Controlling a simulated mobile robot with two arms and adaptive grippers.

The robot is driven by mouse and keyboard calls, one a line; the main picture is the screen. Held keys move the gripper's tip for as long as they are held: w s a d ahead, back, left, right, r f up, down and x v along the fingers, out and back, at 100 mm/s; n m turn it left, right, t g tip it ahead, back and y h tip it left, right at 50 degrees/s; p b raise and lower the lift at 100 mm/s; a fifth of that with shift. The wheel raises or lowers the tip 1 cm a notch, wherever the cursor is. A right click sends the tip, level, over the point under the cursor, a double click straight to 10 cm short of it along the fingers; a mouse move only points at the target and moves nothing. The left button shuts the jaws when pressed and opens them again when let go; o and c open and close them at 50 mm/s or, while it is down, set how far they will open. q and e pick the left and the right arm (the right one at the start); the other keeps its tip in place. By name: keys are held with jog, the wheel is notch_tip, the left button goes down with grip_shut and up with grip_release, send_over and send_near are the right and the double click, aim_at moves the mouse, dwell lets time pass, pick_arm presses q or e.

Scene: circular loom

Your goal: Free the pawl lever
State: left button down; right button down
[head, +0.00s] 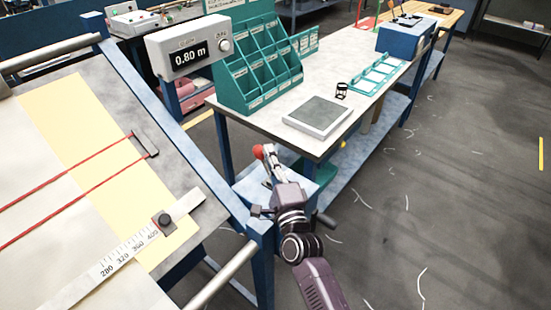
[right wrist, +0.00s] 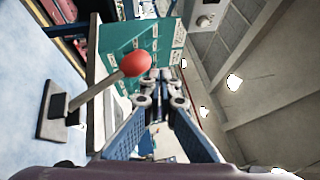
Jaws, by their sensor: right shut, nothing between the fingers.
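The pawl lever's red ball knob (head: 258,151) shows beside my right gripper in the head view; its rod is mostly hidden there. In the right wrist view the lever (right wrist: 92,90) is a pale rod with a red knob (right wrist: 136,62), rising at a slant from a dark base plate (right wrist: 52,112) on a light blue surface. My right gripper (head: 268,156) is shut and empty. Its fingertips (right wrist: 157,80) appear close to the right of the knob in the wrist view; I cannot tell whether they touch it. My left gripper is not in view.
The blue loom frame (head: 185,130) with fabric, red cords and a ruler (head: 130,252) stands at left. A workbench (head: 265,118) behind carries a teal bin rack (head: 235,85) and a grey scale (head: 318,116). A display (head: 190,55) reads 0.80 m. Floor at right is open.

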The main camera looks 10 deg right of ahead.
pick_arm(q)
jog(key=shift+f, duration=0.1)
pick_arm(e)
jog(key=shift+w+a, duration=0.25)
jog(key=shift+w, duration=0.05)
jog(key=shift+r, duration=0.1)
dwell(0.4)
